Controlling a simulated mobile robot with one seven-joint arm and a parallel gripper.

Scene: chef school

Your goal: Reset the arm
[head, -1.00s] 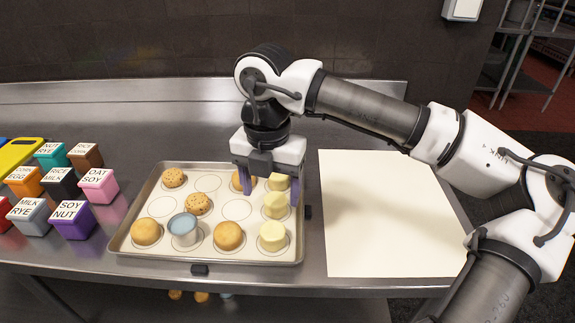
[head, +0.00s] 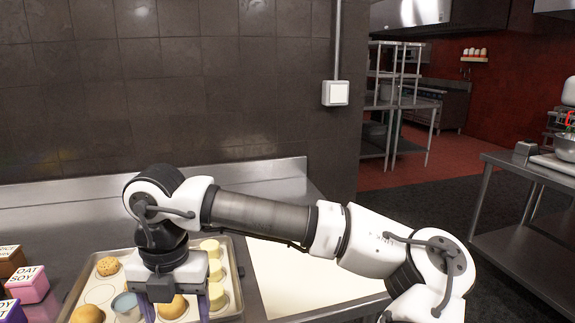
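My gripper (head: 176,312) hangs over the baking tray (head: 238,268) at the bottom left of the head view. Its purple fingers point down, one on each side of a golden round bun (head: 172,307), and look spread apart. I cannot tell whether they touch anything. My arm reaches in from the bottom right. The tray also holds a speckled bun (head: 108,266), another golden bun (head: 88,314), a blue-topped cup (head: 126,306) and several pale yellow cylinders (head: 217,296). The lower part of the tray is cut off by the frame.
A cream sheet (head: 290,275) lies right of the tray, partly under my arm. Labelled boxes, including a pink one (head: 32,284), stand at the left edge. A tiled wall (head: 200,80) rises behind the steel counter. A steel table (head: 530,240) stands far right.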

